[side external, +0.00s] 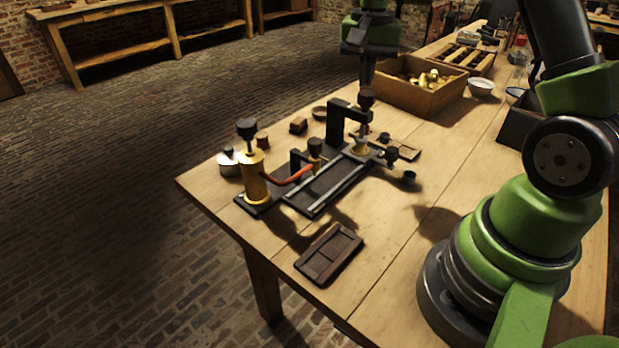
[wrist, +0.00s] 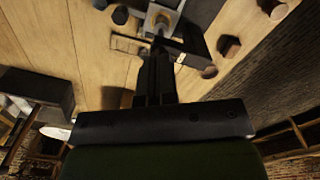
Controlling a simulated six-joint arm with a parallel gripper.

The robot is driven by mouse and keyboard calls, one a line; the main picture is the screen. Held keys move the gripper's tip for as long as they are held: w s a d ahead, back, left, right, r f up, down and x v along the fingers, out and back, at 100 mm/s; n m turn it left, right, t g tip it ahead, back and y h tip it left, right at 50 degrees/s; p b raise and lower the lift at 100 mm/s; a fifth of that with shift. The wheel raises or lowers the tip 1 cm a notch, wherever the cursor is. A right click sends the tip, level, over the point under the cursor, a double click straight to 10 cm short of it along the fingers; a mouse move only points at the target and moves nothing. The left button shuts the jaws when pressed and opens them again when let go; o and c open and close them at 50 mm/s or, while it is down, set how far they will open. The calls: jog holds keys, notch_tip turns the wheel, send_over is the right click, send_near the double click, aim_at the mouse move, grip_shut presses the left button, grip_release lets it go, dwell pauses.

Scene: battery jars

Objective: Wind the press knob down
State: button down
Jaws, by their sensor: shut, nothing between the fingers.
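The press (side external: 337,125) is a dark angled frame at the far end of a dark rail on the bench. My gripper (side external: 367,78) points straight down just above the knob in the side view. Its fingers are shut with nothing between them; I cannot tell whether they touch the knob. In the wrist view my gripper (wrist: 158,42) reaches toward the press frame (wrist: 186,38). The knob is not clearly seen there, and the fingers may hide it.
A brass cylinder (side external: 254,178) with a dark knob stands at the rail's near end. An open wooden box (side external: 420,101) of brass pieces stands behind the press, beside a pale bowl (side external: 480,88). A flat wooden tray (side external: 329,254) lies in front. The bench around it is mostly clear.

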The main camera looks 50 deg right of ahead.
notch_tip(320, 180, up, 2)
jog(key=shift+d, duration=0.1)
